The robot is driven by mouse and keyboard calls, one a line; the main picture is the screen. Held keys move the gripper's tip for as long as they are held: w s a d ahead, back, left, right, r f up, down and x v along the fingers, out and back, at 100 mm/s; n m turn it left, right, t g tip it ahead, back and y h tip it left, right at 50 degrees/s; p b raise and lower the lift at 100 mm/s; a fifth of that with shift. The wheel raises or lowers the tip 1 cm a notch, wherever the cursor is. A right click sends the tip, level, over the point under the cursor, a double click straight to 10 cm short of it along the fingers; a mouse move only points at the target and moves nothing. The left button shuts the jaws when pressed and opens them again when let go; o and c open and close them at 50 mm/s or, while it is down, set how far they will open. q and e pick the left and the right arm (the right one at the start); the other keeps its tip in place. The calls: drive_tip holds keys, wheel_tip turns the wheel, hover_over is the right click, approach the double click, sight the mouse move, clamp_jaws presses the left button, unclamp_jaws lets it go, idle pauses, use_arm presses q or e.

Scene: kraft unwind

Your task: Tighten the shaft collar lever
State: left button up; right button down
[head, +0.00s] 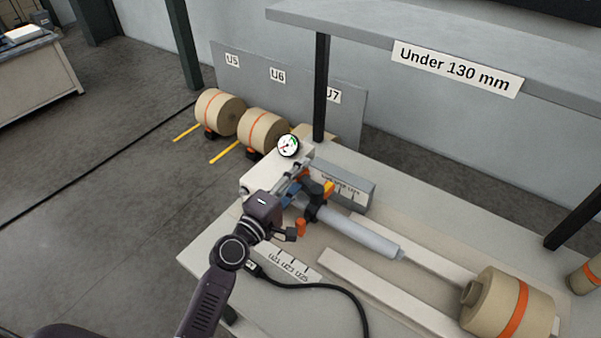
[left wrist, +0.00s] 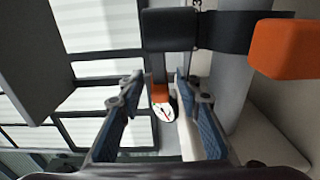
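The black shaft collar (head: 315,205) sits around the grey shaft (head: 360,236) on the bench. Orange parts show at the collar, one at its lower end (head: 301,227); I cannot tell for sure which is the lever. My left gripper (head: 296,181) is beside the collar's left side. In the left wrist view its blue-padded fingers (left wrist: 160,108) stand apart with nothing clearly held. The collar's black body (left wrist: 169,30) lies ahead of them, with a large orange block (left wrist: 288,48) at the right. My right gripper is not in view.
A round dial gauge (head: 288,145) stands just beyond my left gripper. A grey labelled block (head: 344,187) lies behind the collar. A large kraft roll (head: 508,302) is at the bench's right. A shelf (head: 440,45) overhangs the back. A black cable (head: 320,287) lies in front.

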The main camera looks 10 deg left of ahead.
use_arm(q)
drive_tip(key=c, duration=0.8)
clamp_jaws()
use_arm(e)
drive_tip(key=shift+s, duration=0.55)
use_arm(q)
drive_tip(key=h+b, duration=0.1)
drive_tip(key=m+g+h+b, duration=0.1)
drive_tip(key=b, duration=0.1)
drive_tip(key=w+d+m+h+b, duration=0.1)
drive_tip(key=b, duration=0.1)
drive_tip(key=shift+f+g, duration=0.3)
drive_tip(key=shift+w+d+r+m+g+h+b, duration=0.1)
drive_tip(key=shift+d+r+m+g+h+b, duration=0.15)
drive_tip(key=shift+m+h+b, duration=0.35)
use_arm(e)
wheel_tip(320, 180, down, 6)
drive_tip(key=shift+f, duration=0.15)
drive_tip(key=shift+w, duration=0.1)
use_arm(q)
drive_tip(key=o, duration=0.8)
unclamp_jaws()
